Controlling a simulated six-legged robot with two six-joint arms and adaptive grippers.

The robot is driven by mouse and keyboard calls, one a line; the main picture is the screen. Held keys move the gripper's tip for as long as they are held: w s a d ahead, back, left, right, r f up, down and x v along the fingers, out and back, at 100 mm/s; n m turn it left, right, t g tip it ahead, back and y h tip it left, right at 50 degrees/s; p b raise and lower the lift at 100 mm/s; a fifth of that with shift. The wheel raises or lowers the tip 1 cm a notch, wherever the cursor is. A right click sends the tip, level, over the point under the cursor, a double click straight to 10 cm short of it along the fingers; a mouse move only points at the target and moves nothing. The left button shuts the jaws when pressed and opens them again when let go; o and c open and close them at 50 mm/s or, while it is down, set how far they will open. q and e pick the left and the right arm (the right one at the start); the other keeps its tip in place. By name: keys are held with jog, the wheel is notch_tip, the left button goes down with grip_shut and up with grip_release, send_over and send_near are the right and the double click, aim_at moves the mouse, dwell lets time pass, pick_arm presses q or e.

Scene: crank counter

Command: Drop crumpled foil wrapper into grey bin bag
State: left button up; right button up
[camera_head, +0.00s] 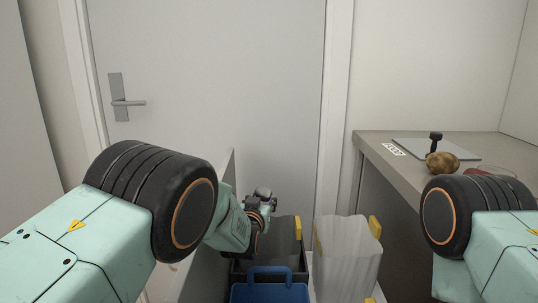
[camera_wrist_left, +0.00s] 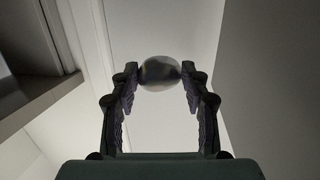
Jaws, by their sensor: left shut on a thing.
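My left gripper (camera_head: 262,200) is shut on the crumpled foil wrapper (camera_head: 264,191), a small greyish lump at its fingertips. In the left wrist view the wrapper (camera_wrist_left: 160,73) is a rounded, shiny grey ball pinched between the two fingertips. A dark grey bag (camera_head: 285,235) with a yellow tab stands just right of and below the gripper, partly hidden by it. The gripper looks to be above the bag's level; whether it is over the opening I cannot tell. My right arm shows at the right, but its gripper is out of view.
A pale, whitish bag (camera_head: 345,262) with yellow tabs stands right of the dark one. A blue container with a handle (camera_head: 270,270) is in front. A counter (camera_head: 390,170) at the right bears a brown potato-like lump (camera_head: 442,162) and a red thing. A door (camera_head: 210,80) is behind.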

pick_arm(q)
jog(key=o, duration=0.9)
